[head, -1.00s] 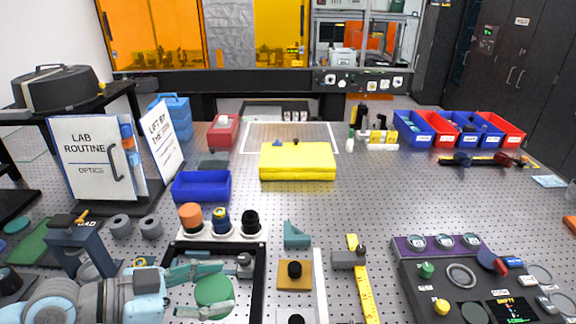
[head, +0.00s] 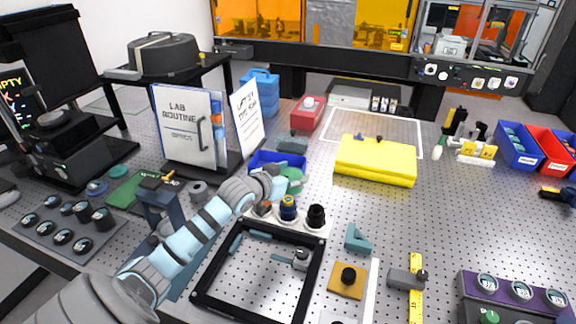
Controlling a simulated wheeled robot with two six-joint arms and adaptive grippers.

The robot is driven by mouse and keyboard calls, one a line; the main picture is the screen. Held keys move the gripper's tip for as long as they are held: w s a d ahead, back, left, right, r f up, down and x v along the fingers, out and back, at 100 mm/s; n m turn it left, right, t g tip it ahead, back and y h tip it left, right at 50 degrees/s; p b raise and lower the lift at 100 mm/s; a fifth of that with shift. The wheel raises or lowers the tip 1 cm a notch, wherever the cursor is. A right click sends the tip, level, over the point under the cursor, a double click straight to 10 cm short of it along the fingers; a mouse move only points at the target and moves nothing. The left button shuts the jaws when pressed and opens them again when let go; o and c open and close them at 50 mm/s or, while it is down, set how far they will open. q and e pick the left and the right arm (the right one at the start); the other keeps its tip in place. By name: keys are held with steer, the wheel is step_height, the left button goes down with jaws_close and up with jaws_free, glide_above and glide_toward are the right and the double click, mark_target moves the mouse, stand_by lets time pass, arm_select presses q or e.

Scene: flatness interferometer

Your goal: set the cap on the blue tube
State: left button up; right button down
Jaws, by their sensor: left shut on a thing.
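The blue tube (head: 288,208), with a yellowish band, stands in a white rack (head: 299,227) between an orange-topped one and a black one (head: 316,215). My left gripper (head: 283,184) is just above and behind the rack in the head view, shut on a green round disc (head: 293,174), which I take for the cap. The disc appears above the blue tube and apart from it. The gripper's fingers are partly hidden, and the arm covers part of the orange-topped tube. My right gripper is out of view.
A black square frame (head: 313,270) lies in front of the rack. A blue bin (head: 258,160) is just behind the gripper. Lab binders (head: 188,125) stand at left.

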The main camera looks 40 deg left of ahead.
arm_select(q)
steer(key=shift+w+a+f+n+y, duration=0.15)
steer(key=shift+w+a+n+y, duration=0.25)
steer(key=shift+a, duration=0.1)
steer(key=shift+a+f+y, duration=0.25)
steer(key=shift+y, duration=0.05)
steer(key=shift+f, duration=0.2)
step_height(320, 180, down, 4)
steer(key=b, duration=0.3)
steer(key=shift+s+a+r, duration=0.1)
steer(key=shift+f+b, duration=0.45)
steer(key=shift+r, duration=0.15)
steer(key=shift+p, duration=0.55)
